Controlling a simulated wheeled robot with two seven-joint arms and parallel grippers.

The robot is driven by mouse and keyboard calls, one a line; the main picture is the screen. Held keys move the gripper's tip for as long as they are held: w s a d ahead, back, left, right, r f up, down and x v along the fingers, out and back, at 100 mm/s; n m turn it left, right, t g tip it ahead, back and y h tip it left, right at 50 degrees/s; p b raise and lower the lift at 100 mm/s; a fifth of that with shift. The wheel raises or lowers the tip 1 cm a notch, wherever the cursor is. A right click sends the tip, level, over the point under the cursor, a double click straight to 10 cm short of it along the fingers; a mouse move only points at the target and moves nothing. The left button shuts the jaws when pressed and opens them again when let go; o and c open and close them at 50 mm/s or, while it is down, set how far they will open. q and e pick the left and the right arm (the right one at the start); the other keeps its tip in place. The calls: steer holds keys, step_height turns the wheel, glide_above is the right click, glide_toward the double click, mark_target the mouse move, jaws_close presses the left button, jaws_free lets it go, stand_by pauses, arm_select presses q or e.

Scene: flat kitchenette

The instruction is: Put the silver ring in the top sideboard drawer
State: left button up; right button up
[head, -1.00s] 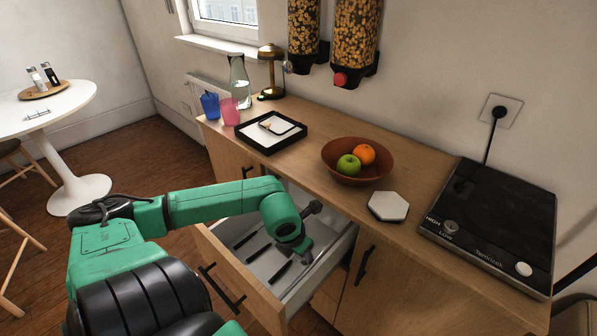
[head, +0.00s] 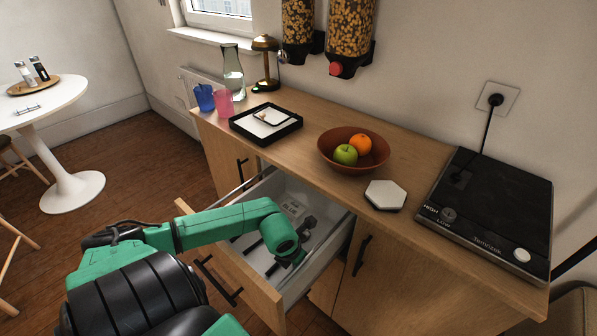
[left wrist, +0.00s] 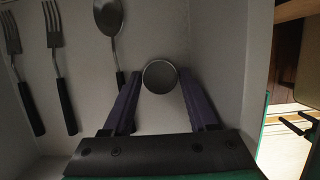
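The top sideboard drawer (head: 240,266) is pulled open. My left arm reaches over its front into it; the fingers are hidden in the head view. In the left wrist view my left gripper (left wrist: 158,80) points into the drawer, its two purple fingers spread. The silver ring (left wrist: 160,61) shows as a round outline between the fingertips, with a narrow gap on each side. It seems to be inside the drawer against the pale surface, but its exact height is unclear. I cannot make out the ring in the head view. My right gripper is not in view.
Two forks (left wrist: 56,70) and a spoon (left wrist: 110,25) lie in the drawer, left of the ring. On the sideboard (head: 305,140) stand a black-rimmed tray (head: 240,127), a fruit bowl (head: 327,151), a white hexagonal coaster (head: 385,195) and a black hotplate (head: 500,205).

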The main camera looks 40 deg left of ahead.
arm_select(q)
steer(key=shift+r, duration=0.3)
steer(key=p+v, duration=0.5)
steer(key=v, duration=0.6)
steer(key=shift+s+r, duration=0.2)
steer(key=shift+r, duration=0.15)
